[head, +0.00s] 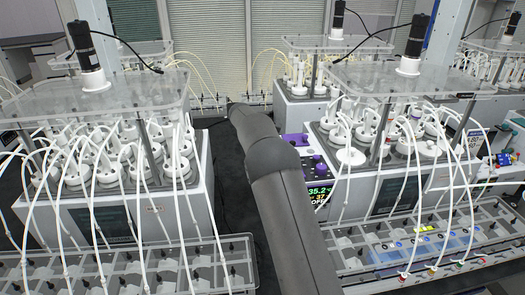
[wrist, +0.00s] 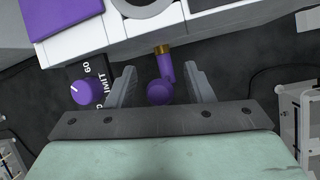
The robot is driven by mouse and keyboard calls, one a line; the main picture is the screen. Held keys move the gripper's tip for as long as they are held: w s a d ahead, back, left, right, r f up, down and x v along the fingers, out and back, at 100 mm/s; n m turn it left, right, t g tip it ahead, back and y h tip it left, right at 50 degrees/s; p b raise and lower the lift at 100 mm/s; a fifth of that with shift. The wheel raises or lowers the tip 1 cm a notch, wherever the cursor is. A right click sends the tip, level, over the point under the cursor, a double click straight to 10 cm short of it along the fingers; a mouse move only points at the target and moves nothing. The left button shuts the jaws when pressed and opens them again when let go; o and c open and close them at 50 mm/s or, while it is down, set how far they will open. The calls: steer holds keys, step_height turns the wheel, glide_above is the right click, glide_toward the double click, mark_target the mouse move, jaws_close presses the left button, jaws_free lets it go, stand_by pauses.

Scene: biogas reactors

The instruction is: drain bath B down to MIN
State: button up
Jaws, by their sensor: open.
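In the wrist view my gripper (wrist: 162,84) is open. Its two grey fingers stand on either side of a purple drain tap (wrist: 166,66) with a brass fitting (wrist: 162,49). The tap's round purple end (wrist: 159,93) lies between the fingers, with a gap on both sides; I cannot tell their difference in depth. The tap sticks out from a white housing (wrist: 205,28). My gripper does not show there. No bath letter or MIN mark is readable.
A purple knob (wrist: 87,92) with a printed scale is left of the fingers. Clear-topped reactor baths stand left (head: 150,215) and right (head: 390,195) of my arm, with many white tubes. A black cable (wrist: 265,75) lies at right.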

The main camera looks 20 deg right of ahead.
steer(key=w+v, duration=0.1)
steer(key=v, duration=1.6)
steer(key=shift+s, duration=0.5)
